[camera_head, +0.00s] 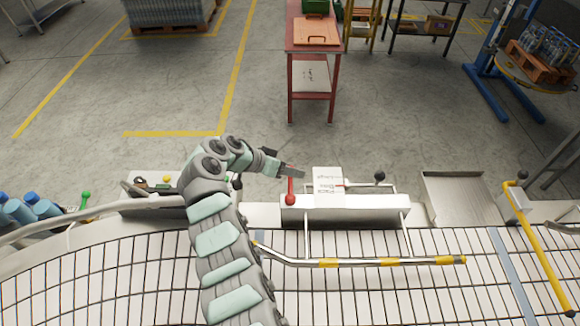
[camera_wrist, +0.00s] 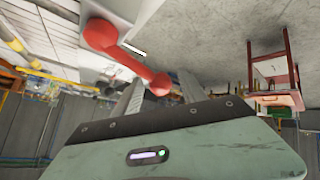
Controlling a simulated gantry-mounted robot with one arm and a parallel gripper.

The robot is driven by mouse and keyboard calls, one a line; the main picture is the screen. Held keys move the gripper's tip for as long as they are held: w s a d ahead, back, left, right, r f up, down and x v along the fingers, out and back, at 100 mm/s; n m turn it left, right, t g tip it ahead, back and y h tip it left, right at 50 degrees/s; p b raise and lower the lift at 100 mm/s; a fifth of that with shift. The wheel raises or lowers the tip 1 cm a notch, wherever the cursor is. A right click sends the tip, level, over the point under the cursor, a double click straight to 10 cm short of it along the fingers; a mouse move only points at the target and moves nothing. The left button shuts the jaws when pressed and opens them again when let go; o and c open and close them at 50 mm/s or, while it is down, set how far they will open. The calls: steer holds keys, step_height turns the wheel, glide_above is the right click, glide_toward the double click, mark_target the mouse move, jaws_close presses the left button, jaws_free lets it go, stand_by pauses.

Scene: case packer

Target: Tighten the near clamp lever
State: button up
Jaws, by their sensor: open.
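A red lever (camera_head: 290,190) with a rounded, thicker end stands at the left end of a pale beam (camera_head: 360,207) above the conveyor. A second lever with a black knob (camera_head: 380,176) is on the same beam farther right. I cannot tell for sure which one is the near clamp lever. My gripper (camera_head: 294,170) is at the red lever's far end. In the wrist view the red lever (camera_wrist: 131,62) runs from upper left, and its smaller end lies between my two open fingers (camera_wrist: 160,92). I cannot tell whether either finger touches it.
A white labelled plate (camera_head: 327,186) stands just right of the red lever. A yellow-banded guide rail (camera_head: 385,263) hangs over the conveyor (camera_head: 400,300). Blue-capped bottles (camera_head: 35,208) are at far left, and an empty metal tray (camera_head: 455,197) is at right.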

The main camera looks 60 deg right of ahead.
steer(key=shift+d+f, duration=0.1)
steer(key=shift+c, duration=0.4)
jaws_close()
stand_by(1.0)
